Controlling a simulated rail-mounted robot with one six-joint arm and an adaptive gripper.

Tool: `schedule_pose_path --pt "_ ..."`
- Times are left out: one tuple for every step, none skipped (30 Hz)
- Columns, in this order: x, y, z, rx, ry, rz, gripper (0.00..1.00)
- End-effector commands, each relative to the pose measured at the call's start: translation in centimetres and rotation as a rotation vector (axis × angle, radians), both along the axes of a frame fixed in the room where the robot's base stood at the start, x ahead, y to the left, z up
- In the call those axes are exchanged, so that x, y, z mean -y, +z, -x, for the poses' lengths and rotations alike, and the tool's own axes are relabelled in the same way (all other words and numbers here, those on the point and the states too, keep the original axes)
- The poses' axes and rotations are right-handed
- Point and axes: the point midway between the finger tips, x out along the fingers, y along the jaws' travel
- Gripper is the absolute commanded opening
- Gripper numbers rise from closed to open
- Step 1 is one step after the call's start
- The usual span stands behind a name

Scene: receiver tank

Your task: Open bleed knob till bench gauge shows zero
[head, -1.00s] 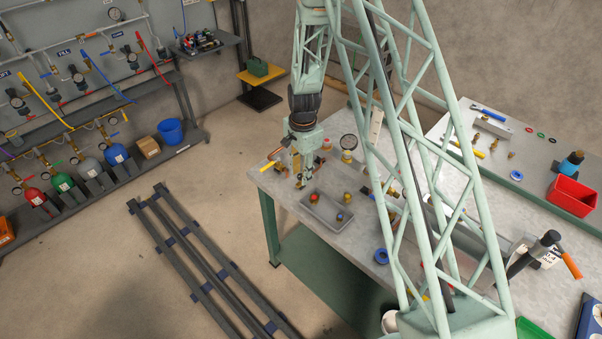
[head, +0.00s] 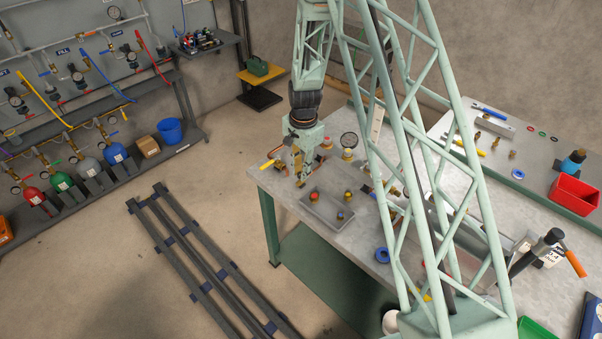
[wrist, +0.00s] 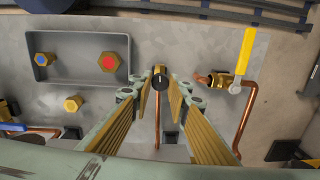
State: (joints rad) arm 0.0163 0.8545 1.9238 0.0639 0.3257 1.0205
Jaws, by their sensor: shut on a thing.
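In the wrist view my gripper (wrist: 160,88) is shut on a small dark knob (wrist: 160,72), with its two brass-coloured fingers on either side of it. A copper tube runs below the knob, partly between the fingers. In the head view my gripper (head: 299,180) points down at the near left corner of the workbench (head: 290,200), and the knob cannot be made out there. A round bench gauge (head: 349,141) with a pale dial stands just behind and right of my gripper. Its reading is too small to tell.
A brass valve with a yellow lever (wrist: 243,60) stands right of the knob in the wrist view, joined to copper tubing.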

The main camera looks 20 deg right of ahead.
Motion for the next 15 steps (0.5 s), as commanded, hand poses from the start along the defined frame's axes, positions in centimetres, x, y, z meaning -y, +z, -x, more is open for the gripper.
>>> schedule_pose_path --pt "0.01 -0.22 0.00 0.000 0.022 0.000 0.06" --pt "0.02 -0.24 0.00 0.000 0.039 0.000 0.06" --pt "0.03 -0.26 -0.01 0.001 0.063 -0.001 0.06" --pt "0.02 -0.26 -0.02 0.001 0.082 0.000 0.06" --pt "0.03 -0.26 -0.04 0.001 0.100 0.000 0.06" --pt "0.03 -0.25 -0.04 0.001 0.127 0.000 0.06" --pt "0.03 -0.25 -0.04 0.001 0.148 0.000 0.06" --pt "0.03 -0.24 -0.04 0.001 0.168 0.000 0.06" --pt "0.03 -0.24 -0.04 0.001 0.196 -0.001 0.06" --pt "0.04 -0.25 -0.04 0.001 0.218 0.000 0.06" --pt "0.04 -0.26 -0.06 0.001 0.240 0.000 0.06" --pt "0.05 -0.28 -0.06 0.001 0.268 0.000 0.06" --pt "0.05 -0.29 -0.06 0.001 0.290 0.000 0.06" --pt "0.06 -0.29 -0.04 0.001 0.311 0.000 0.06" --pt "0.05 -0.28 -0.03 0.000 0.340 0.000 0.06"
